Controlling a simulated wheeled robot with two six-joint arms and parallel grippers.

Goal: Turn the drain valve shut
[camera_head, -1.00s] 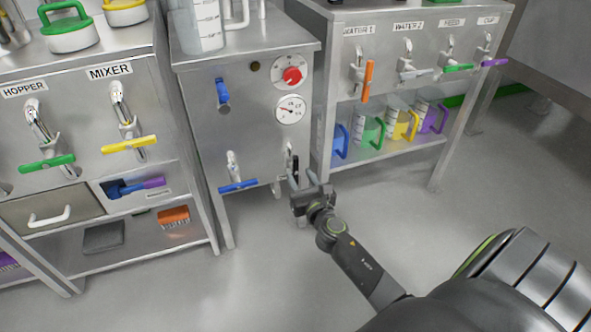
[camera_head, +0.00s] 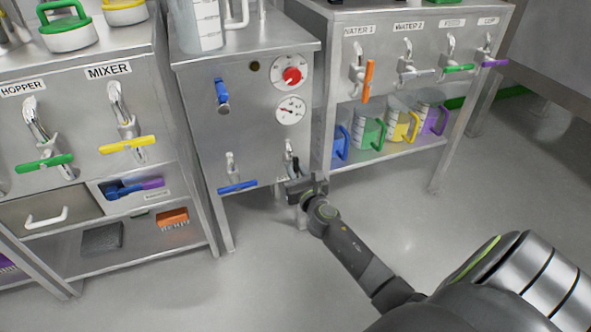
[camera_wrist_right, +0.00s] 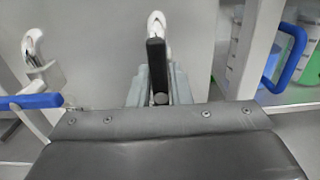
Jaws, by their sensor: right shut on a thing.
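The valve with the black handle (camera_head: 295,165) sits low on the right of the middle steel cabinet's front. I see no label naming it as the drain valve. Its handle points nearly along the cabinet front, upright in the picture. My right gripper (camera_head: 292,177) is at this handle, its fingers shut on it. In the right wrist view the black handle (camera_wrist_right: 156,62) stands between the two grey fingers (camera_wrist_right: 157,88), with its white spout behind. The fingers partly hide the valve body. My left gripper is in no view.
A tap with a blue lever (camera_head: 238,187) lies just left, also in the wrist view (camera_wrist_right: 32,101). Above are a red dial (camera_head: 292,75) and a gauge (camera_head: 290,110). The right-hand bench's leg (camera_head: 322,120) stands close by. The floor in front is clear.

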